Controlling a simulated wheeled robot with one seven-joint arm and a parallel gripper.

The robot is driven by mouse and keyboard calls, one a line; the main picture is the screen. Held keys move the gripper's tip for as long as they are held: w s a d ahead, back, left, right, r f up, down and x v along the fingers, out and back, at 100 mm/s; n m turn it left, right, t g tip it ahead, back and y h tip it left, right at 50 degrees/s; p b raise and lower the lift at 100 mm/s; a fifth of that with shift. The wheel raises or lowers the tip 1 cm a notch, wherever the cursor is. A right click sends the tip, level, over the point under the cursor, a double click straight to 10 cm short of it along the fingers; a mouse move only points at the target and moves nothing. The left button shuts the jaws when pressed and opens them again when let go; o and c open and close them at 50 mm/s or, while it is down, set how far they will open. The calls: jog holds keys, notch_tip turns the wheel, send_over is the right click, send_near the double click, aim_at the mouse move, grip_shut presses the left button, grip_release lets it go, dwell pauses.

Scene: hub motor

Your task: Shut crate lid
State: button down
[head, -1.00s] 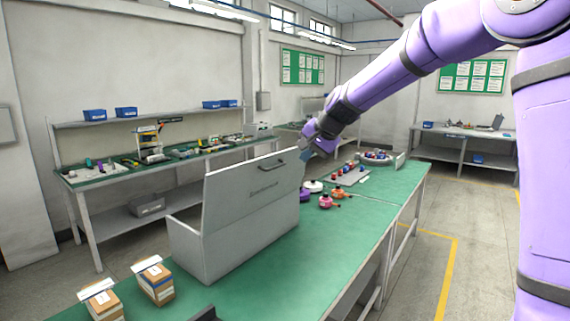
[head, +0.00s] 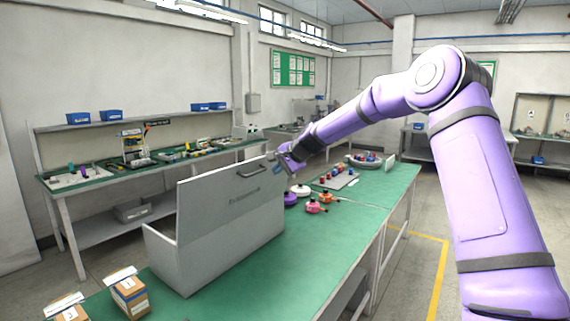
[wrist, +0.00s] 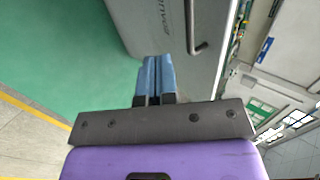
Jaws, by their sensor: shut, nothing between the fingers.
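The grey crate (head: 165,257) stands on the green bench. Its lid (head: 225,205) is open and stands upright, with a dark handle (head: 252,171) near its top edge and lettering below it. In the wrist view the lid's grey face (wrist: 150,22) fills the top middle, and its handle (wrist: 199,47) lies right of the fingers. My gripper (head: 276,166) is at the lid's far right end, near its upper corner. Its blue fingers (wrist: 154,62) are shut together and empty, pointing toward the lid. I cannot tell whether they touch it. The crate's inside is mostly hidden.
Two small cardboard boxes (head: 129,292) stand at the bench's near left end. The green bench top (head: 300,260) right of the crate is clear.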

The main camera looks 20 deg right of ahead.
jog(key=w+a+f, duration=0.2)
jog(key=w+a, duration=0.1)
jog(key=w, duration=0.2)
jog(key=shift+a, duration=0.4)
jog(key=shift+w+a+r, duration=0.1)
jog(key=shift+w, duration=0.05)
